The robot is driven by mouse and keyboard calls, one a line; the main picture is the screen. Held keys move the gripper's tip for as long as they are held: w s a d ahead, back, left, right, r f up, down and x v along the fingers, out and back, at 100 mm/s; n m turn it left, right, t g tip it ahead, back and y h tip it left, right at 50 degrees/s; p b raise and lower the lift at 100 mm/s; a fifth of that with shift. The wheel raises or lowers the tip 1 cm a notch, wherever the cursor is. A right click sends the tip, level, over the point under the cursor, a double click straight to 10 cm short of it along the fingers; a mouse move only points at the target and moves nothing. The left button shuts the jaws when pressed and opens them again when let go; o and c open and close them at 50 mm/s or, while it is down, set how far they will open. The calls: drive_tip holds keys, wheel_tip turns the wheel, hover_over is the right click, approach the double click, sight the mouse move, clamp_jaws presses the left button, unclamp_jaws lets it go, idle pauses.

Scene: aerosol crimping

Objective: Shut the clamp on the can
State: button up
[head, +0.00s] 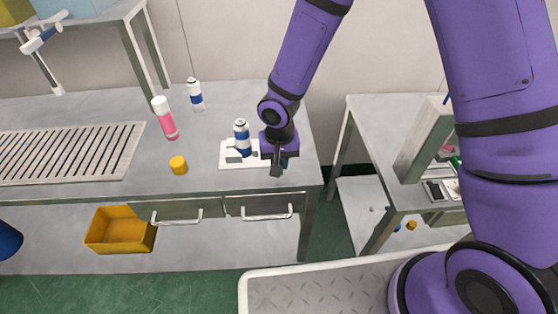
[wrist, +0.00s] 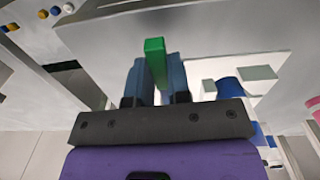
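A white can with blue bands (head: 241,138) stands upright in a white clamp fixture (head: 231,157) on the workbench. My gripper (head: 277,168) is just right of the can, pointing down. In the wrist view, a green clamp handle (wrist: 154,57) lies between the two fingers of my gripper (wrist: 156,72), which appear shut on it from both sides. The can's blue band (wrist: 231,87) shows at the right of the wrist view, partly covered by pale fixture parts. The head view hides most of the handle, and the clamp's jaws are not clear.
On the workbench (head: 95,104) stand another white-and-blue can (head: 195,95), a pink bottle with a white cap (head: 165,118) and a yellow cap (head: 178,165). A slotted grate (head: 70,150) lies at left. A second table with a machine (head: 424,140) stands at right, across a gap.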

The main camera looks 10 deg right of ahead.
clamp_jaws()
drive_tip(key=shift+a+m, duration=0.2)
drive_tip(key=shift+m, duration=0.1)
drive_tip(key=o, duration=0.7)
unclamp_jaws()
drive_tip(key=shift+c, duration=0.2)
drive_tip(key=shift+r, duration=0.1)
wheel_tip(320, 180, up, 11)
drive_tip(key=shift+f, duration=0.2)
